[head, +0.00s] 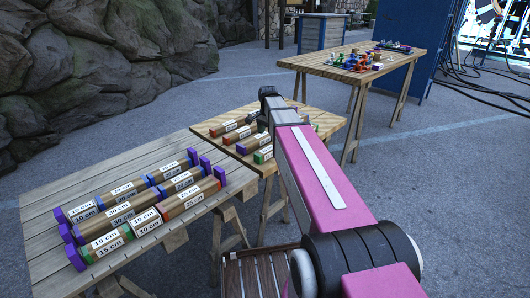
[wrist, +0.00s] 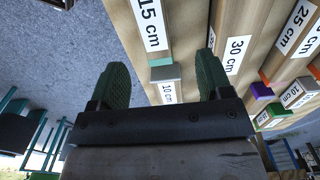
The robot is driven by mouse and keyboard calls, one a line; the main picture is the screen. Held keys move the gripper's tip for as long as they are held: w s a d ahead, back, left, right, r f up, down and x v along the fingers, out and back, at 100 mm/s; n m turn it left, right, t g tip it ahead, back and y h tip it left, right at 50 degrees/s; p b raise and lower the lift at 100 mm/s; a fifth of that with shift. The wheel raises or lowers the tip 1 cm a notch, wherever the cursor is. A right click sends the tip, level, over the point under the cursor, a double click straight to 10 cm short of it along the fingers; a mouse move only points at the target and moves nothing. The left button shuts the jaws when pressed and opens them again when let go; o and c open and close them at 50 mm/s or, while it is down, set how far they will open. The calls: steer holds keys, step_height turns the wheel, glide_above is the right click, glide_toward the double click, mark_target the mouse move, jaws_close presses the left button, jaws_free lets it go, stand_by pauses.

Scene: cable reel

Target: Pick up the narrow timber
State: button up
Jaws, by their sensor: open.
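My gripper (wrist: 160,78) shows in the wrist view with its two dark green fingers apart. Between the fingers is the end of a narrow timber (wrist: 168,94) with a grey cap and a 10 cm label. I cannot tell whether the fingers touch it. A wider timber labelled 15 cm (wrist: 150,25) lies just beyond it, and one labelled 30 cm (wrist: 236,45) is to the right. In the head view my gripper (head: 268,92) is over the middle table (head: 222,118), and my arm hides part of the timbers there.
A near table (head: 45,200) on the left holds rows of labelled timbers with coloured ends (head: 120,208). More timbers (head: 240,133) lie on the middle table. A far table (head: 400,62) holds small coloured items. A rock wall (head: 100,60) stands at the back left.

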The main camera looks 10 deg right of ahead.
mark_target(267, 149)
step_height(267, 149, down, 5)
steer(key=shift+s, duration=0.1)
steer(key=shift+s+a+f, duration=0.1)
steer(key=shift+s+f, duration=0.1)
steer(key=shift+f, duration=0.7)
steer(key=shift+s+a+f, duration=0.1)
steer(key=shift+s+f, duration=0.1)
steer(key=shift+f, duration=0.65)
steer(key=shift+s+f, duration=0.2)
steer(key=shift+f, duration=0.7)
steer(key=c, duration=1.1)
